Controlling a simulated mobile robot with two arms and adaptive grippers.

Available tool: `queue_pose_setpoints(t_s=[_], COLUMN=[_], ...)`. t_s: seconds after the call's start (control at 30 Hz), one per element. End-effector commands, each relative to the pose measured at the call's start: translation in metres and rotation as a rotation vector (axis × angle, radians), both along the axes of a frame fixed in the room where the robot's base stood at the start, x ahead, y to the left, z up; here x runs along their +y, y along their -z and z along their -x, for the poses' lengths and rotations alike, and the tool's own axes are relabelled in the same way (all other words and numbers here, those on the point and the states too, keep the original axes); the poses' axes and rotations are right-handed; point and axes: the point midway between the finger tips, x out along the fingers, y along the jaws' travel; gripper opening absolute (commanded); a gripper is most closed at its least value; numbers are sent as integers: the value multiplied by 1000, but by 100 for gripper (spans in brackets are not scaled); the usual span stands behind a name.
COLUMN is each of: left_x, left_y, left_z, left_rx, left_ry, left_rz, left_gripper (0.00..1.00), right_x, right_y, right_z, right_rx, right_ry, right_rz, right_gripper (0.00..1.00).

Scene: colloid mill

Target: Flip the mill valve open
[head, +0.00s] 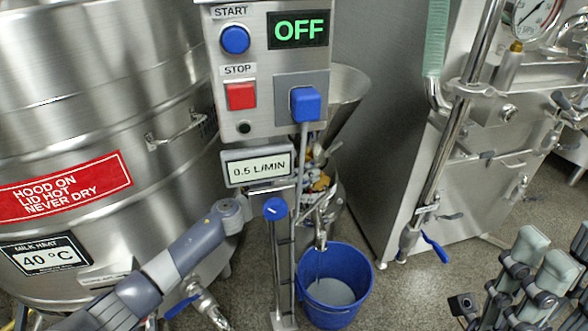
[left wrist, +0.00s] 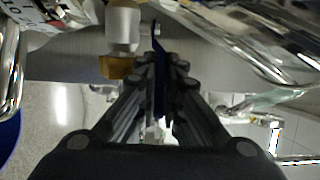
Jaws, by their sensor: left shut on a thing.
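In the left wrist view my left gripper (left wrist: 160,75) is shut on a thin blue lever (left wrist: 158,90), seen almost edge-on between its fingers. In the head view my grey left arm (head: 185,255) comes in from the left toward the mill's control post, but I cannot make out its fingers there. The mill has a steel hopper (head: 349,88), an OFF display (head: 298,29) and a spout (head: 321,240) over a blue bucket (head: 331,302) holding grey liquid. Dark fingers with pale pads, apparently my right gripper (head: 540,270), stand at lower right; their opening is unclear.
A large steel vat (head: 100,90) stands at left, with a blue-handled tap (head: 182,305) low down. A slim post (head: 284,270) with a blue knob (head: 276,208) stands beside the bucket. A steel machine (head: 470,160) stands at right. Floor (head: 400,300) shows clear right of the bucket.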

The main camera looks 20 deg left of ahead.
Motion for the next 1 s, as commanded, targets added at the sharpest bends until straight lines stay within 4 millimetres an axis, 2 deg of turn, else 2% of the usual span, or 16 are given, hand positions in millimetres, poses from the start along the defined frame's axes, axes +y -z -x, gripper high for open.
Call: queue_pose_setpoints(t_s=[0.33,0.37,0.4,0.43,0.83,1.0], left_x=[-4,-4,-4,-4,-1,11], left_y=[1,1,1,1,1,2], left_z=[-1,-1,-1,-1,2,20], left_rx=[1,1,1,1,1,1], left_ry=[-7,-7,-7,-7,-6,-7], left_rz=[-2,-2,-2,-2,-2,-4], left_gripper=[0,15,24,28,28,28], right_x=[0,0,0,0,0,0], right_y=[-2,-2,-2,-2,-2,-2], right_z=[0,0,0,0,0,0], right_rx=[0,0,0,0,-3,-2], right_ry=[0,0,0,0,1,1], right_rz=[0,0,0,0,-1,0], right_gripper=[40,40,40,40,40,40])
